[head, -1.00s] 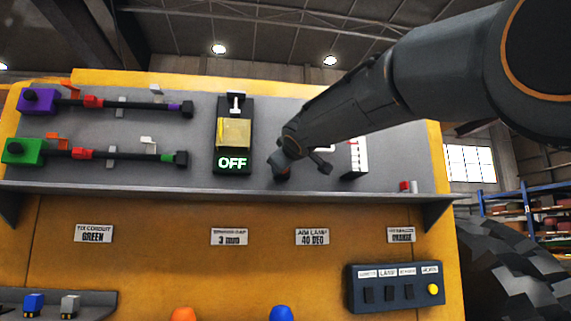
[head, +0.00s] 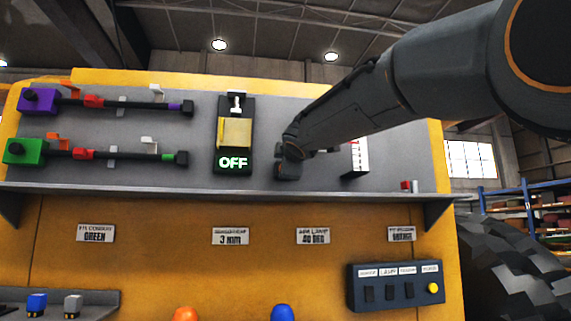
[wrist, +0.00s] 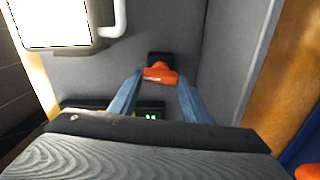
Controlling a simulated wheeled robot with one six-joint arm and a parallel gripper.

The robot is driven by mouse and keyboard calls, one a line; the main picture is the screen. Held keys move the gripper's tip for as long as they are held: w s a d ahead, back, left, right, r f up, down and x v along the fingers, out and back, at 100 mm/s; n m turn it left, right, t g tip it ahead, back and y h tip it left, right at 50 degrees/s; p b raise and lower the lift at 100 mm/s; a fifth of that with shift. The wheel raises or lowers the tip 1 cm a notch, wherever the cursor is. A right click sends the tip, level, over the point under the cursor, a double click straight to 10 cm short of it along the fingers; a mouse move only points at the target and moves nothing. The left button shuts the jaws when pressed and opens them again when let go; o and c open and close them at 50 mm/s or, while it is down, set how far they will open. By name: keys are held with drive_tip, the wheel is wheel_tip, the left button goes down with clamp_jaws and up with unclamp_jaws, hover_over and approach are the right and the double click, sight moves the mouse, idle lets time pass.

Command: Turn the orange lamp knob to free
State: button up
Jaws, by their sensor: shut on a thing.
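The orange knob (wrist: 160,75) shows in the wrist view, on a small black base against the grey panel. My gripper (wrist: 161,79) has its two blue fingers on either side of the knob and is shut on it. In the head view my gripper (head: 288,170) is at the panel, right of the OFF display (head: 233,162); my wrist hides the knob there. A bright white lamp face (wrist: 50,20) in a pale frame fills the wrist view's upper left. A dark display (wrist: 152,114) with green characters is partly hidden behind my gripper.
A grey shelf edge (head: 225,191) runs below my gripper. A white scale block (head: 357,158) stands close to its right. Purple (head: 38,101) and green (head: 24,151) clamp rods are at left. A switch box (head: 396,286) hangs lower right.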

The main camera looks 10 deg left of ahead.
idle(0.3)
drive_tip(key=o, duration=1)
drive_tip(key=shift+o, duration=0.2)
drive_tip(key=shift+s, duration=0.1)
drive_tip(key=b+v, duration=0.2)
drive_tip(key=v, duration=0.5)
drive_tip(key=shift+s+b, duration=0.3)
drive_tip(key=shift+b, duration=0.05)
drive_tip(key=shift+d, duration=0.1)
